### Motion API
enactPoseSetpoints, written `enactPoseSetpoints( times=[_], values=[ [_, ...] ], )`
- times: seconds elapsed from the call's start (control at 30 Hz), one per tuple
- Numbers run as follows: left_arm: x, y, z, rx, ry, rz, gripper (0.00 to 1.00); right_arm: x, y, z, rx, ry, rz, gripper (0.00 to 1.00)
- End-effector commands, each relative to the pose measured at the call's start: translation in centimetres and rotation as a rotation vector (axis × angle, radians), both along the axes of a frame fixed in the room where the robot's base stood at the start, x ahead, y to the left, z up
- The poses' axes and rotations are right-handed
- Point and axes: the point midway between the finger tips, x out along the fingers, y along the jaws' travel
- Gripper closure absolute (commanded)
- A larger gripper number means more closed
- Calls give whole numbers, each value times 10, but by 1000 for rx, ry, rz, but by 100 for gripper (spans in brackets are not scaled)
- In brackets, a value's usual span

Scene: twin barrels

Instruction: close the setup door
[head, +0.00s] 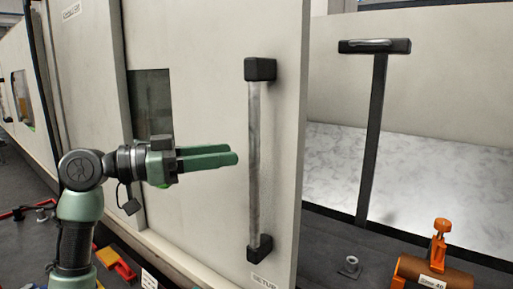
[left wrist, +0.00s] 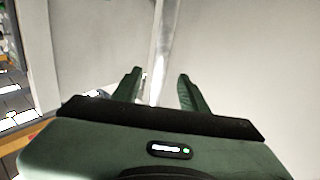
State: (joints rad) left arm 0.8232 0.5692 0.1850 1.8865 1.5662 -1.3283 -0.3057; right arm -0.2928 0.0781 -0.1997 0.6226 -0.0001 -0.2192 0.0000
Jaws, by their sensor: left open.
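The setup door (head: 215,75) is a cream sliding-type panel with a "SETUP" label near its lower right corner. It stands open, with an opening to the right of its edge. Its handle (head: 254,165) is a vertical metal bar between two black mounts. My left gripper (head: 233,155) is open and empty, its green fingers pointing right at the handle's mid-height. In the head view the fingertips end just left of the bar. In the left wrist view the handle (left wrist: 166,40) runs between the two spread fingers (left wrist: 158,80), seemingly ahead of them. My right gripper is out of view.
A dark window (head: 152,103) lies left of the handle. A red-and-yellow object (head: 115,263) is at lower left.

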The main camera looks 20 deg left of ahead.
Motion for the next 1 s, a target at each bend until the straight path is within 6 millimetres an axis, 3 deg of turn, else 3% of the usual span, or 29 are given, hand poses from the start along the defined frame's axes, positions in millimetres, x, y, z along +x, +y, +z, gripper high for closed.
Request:
enactPoseSetpoints(
  times=[0.17,0.4,0.77,0.8,0.93,1.0],
  values=[
    [17,-25,3,-2,3,-5,57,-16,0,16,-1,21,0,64],
    [37,-50,1,-2,5,-2,57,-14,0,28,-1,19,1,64],
    [42,-57,-2,1,4,0,57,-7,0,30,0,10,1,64],
    [42,-57,-2,1,4,0,60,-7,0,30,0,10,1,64],
    [42,-57,-2,1,4,0,96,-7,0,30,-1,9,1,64],
    [42,-57,-2,1,4,0,100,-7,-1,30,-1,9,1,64]
  ],
)
